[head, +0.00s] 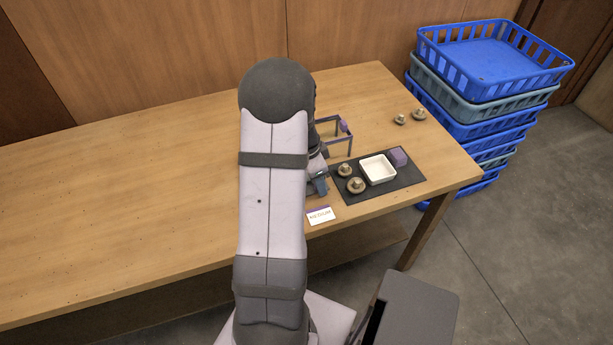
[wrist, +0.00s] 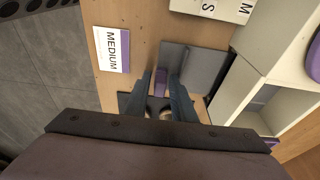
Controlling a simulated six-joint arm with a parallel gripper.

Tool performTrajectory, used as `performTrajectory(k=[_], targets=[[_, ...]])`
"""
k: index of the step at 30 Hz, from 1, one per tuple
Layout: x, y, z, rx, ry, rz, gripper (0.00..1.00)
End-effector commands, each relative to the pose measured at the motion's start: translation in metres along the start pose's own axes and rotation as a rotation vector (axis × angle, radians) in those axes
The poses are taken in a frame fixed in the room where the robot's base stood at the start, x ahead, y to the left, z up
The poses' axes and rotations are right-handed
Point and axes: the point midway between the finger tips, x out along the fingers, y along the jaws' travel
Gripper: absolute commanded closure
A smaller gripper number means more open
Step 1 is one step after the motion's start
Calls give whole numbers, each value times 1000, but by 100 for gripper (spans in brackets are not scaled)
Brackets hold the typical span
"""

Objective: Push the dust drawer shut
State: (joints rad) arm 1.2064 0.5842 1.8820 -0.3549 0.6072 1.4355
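My gripper (wrist: 165,75) points down and away in the wrist view. Its two blue-grey fingers stand apart, with a gap between them. A purple piece (wrist: 162,80) shows in that gap; I cannot tell whether the fingers touch it. A flat grey panel (wrist: 196,66) lies just beyond the fingertips, beside a cream cabinet (wrist: 238,88) with open bays. The panel and purple piece may be the dust drawer and its pull, but I cannot tell for sure. In the head view, my gripper (head: 319,185) is left of the dark mat; my arm hides the cabinet.
The dark mat (head: 405,190) holds a white tray (head: 365,180), a purple block (head: 397,157) and two mushrooms (head: 355,185). A MEDIUM card (head: 320,215) lies near the front edge. Two more mushrooms (head: 418,114) sit farther back. Blue crates (head: 490,95) are stacked beyond the table's right end.

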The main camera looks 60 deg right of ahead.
Motion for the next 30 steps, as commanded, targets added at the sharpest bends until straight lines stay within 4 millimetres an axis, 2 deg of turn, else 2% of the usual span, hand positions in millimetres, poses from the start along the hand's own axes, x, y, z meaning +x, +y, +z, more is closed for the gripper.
performTrajectory(k=[3,5,6,14,30], targets=[[5,4,1,-2,-4,12,79],[5,5,2,-2,-4,13,93],[5,5,2,-2,-4,14,95],[7,4,2,-3,-5,17,96],[8,-29,3,-2,-6,16,96]])
